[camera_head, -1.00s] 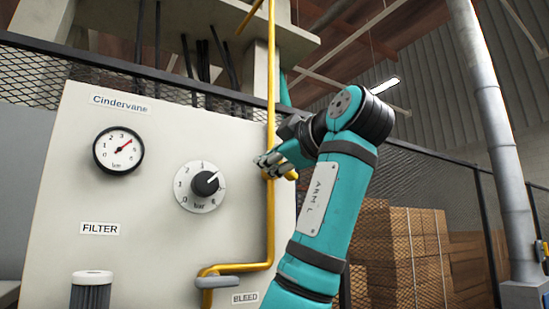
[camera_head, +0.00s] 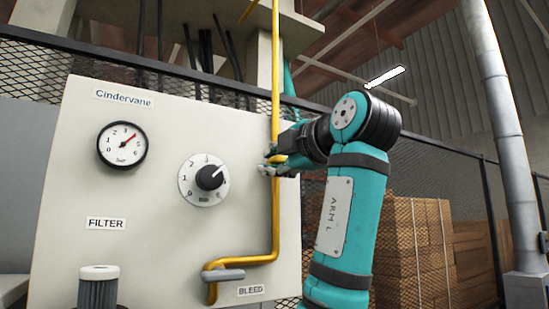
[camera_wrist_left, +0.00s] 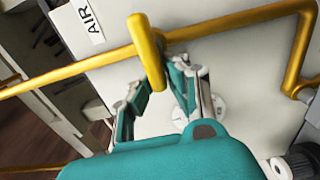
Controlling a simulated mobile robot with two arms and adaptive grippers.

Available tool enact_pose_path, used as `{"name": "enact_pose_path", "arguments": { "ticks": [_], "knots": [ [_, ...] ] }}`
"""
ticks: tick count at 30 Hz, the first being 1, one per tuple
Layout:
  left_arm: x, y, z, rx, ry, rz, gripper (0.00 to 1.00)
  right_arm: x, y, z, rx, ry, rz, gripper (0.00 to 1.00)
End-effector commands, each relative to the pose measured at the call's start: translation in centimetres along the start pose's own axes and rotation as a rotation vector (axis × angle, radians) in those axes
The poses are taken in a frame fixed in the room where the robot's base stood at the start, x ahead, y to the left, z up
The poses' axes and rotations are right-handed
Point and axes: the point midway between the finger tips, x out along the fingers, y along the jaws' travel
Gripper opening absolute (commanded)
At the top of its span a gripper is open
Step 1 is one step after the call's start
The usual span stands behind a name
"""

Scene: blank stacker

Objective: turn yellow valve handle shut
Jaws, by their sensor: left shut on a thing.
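The yellow valve handle (camera_wrist_left: 147,50) is a rounded bar on the yellow pipe (camera_wrist_left: 235,22) in the left wrist view, and it lies roughly crosswise to the pipe. My left gripper (camera_wrist_left: 160,78) is shut on the handle, with one finger on each side of it. In the head view my left gripper (camera_head: 276,162) is at the upright part of the pipe, at the panel's right edge. Only a small yellow bit of the handle (camera_head: 278,159) shows there between the fingers. My right gripper is in neither view.
The pale panel (camera_head: 140,200) carries a gauge (camera_head: 122,145), a black knob (camera_head: 208,177) and a filter (camera_head: 98,287). A mesh fence and stacked boxes (camera_head: 420,245) stand behind my arm.

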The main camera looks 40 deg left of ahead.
Motion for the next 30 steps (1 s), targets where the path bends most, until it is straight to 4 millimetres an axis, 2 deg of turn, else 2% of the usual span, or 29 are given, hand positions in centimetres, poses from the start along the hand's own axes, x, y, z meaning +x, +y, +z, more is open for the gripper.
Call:
{"name": "enact_pose_path", "arguments": {
  "ticks": [11,12,18,26,30],
  "knots": [
    [0.0,-0.2,0.0,-0.006,0.0,-0.005,0.0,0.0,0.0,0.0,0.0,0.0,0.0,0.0],
    [0.0,-0.2,0.0,-0.006,0.0,-0.005,0.13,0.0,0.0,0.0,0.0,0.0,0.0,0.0],
    [0.0,-0.1,0.0,-0.005,0.0,-0.003,0.38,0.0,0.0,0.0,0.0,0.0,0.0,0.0],
    [-0.1,-0.1,0.0,-0.005,-0.001,-0.002,0.38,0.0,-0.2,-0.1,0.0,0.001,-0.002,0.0],
    [-1.4,0.0,0.1,-0.005,-0.002,0.0,0.38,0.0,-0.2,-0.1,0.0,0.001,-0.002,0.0]
  ]
}}
